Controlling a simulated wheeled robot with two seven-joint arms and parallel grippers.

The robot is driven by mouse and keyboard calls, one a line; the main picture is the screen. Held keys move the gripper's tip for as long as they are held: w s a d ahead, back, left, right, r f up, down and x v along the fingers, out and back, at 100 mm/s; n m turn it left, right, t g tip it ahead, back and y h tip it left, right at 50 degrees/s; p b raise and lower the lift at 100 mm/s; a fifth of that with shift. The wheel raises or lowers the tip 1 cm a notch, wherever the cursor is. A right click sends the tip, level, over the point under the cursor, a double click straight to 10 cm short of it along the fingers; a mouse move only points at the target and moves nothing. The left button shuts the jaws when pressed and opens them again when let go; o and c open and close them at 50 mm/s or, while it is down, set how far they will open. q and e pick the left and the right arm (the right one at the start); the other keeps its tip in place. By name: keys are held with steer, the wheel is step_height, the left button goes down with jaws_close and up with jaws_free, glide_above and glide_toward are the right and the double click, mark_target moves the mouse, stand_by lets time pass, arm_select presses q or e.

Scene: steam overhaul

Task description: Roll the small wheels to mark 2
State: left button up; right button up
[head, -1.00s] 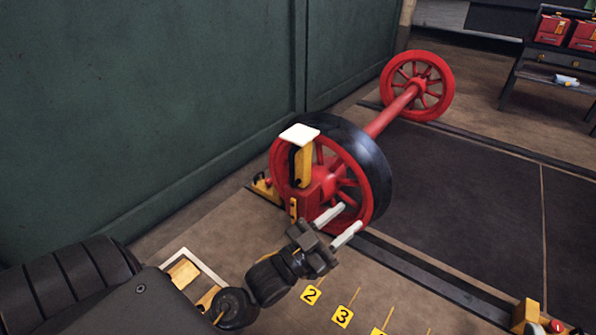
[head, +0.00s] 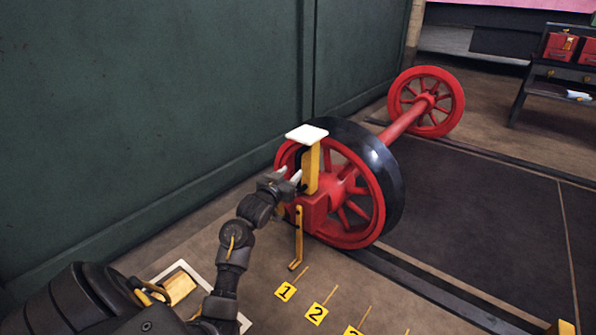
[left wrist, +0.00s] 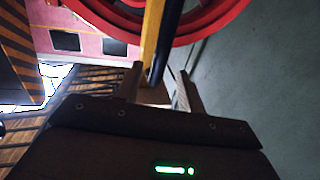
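The wheelset has a near red spoked wheel with a dark tyre (head: 388,180), a red axle (head: 408,122) and a far red wheel (head: 459,100). A yellow post (head: 312,170) with a white top plate (head: 306,134) and a red block stands at the near wheel's face. A thin yellow pointer (head: 298,240) hangs below, its foot near the mark 1 line. The mark 2 tag (head: 317,313) lies on the floor to the right of the mark 1 tag (head: 286,291). My left gripper (head: 289,175) is open beside the post; its fingers (left wrist: 159,88) show apart, the post between or beyond them. My right gripper is not in view.
A green wall (head: 150,110) runs along the left, close to the wheel. A dark rail (head: 420,280) runs on the floor to the right of the near wheel. The mark 3 tag (head: 353,331) is at the bottom edge. A shelf with red boxes (head: 560,46) stands far right.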

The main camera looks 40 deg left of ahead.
mark_target(297, 167)
arm_select(q)
steer(key=b+x, duration=0.2)
steer(key=x, duration=0.4)
steer(key=shift+s, duration=0.1)
steer(key=shift+c, duration=0.2)
jaws_close()
